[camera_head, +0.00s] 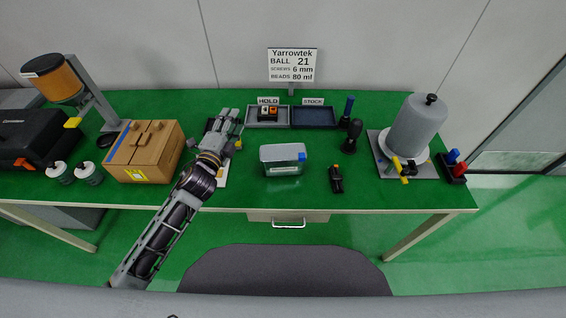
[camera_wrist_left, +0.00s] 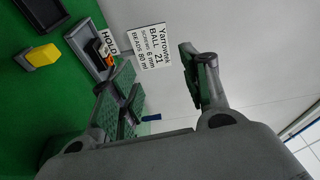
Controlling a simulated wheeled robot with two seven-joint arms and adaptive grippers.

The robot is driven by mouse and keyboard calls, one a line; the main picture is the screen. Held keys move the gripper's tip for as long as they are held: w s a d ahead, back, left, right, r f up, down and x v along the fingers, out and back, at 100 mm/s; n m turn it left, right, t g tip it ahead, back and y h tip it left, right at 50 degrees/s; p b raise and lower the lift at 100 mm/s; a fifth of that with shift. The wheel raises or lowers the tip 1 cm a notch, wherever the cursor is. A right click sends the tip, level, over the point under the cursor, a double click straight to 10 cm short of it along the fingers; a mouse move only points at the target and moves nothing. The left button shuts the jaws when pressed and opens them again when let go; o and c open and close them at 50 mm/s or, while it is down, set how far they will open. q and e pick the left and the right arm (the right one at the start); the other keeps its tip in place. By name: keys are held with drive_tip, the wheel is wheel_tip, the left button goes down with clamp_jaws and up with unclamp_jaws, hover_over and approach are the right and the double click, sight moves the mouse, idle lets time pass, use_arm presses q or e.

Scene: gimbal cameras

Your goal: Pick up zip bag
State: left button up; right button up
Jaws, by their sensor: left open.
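I cannot clearly make out a zip bag in either view. A flat white piece (camera_head: 222,180) lies on the green table, mostly hidden under my left gripper and wrist; I cannot tell what it is. My left gripper (camera_head: 228,122) is over the table, between the cardboard box and the clear container. It points toward the back wall. In the left wrist view its two fingers (camera_wrist_left: 148,75) stand wide apart, with nothing seen between them but the wall and sign. My right gripper is in neither view.
A cardboard box (camera_head: 143,150) stands left of my gripper, a clear lidded container (camera_head: 282,168) right of it. The HOLD tray (camera_head: 253,122) and STOCK tray (camera_head: 314,118) sit behind, below a sign (camera_head: 292,64). A grey domed device (camera_head: 416,125) stands at right.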

use_arm(q)
drive_tip(key=s+d+r+m+g+h, duration=0.1)
drive_tip(key=d+r+m+g+h, duration=0.2)
drive_tip(key=m+h, duration=0.5)
drive_tip(key=d+r+m+g+h, duration=0.1)
drive_tip(key=d+m+g+h, duration=0.4)
drive_tip(key=m, duration=0.7)
drive_tip(key=s+a+f+m+g+y, duration=0.1)
drive_tip(key=s+a+f+m+g, duration=0.1)
drive_tip(key=f+m+g, duration=0.2)
drive_tip(key=s+a+f+m+g+y, duration=0.1)
drive_tip(key=s+f+m+g+y, duration=0.1)
drive_tip(key=m, duration=0.7)
wheel_tip(320, 180, down, 3)
drive_tip(key=s+g, duration=0.1)
drive_tip(key=g, duration=0.1)
drive_tip(key=shift+a+g+y, duration=0.3)
drive_tip(key=shift+a, duration=0.05)
drive_tip(key=shift+d, duration=0.15)
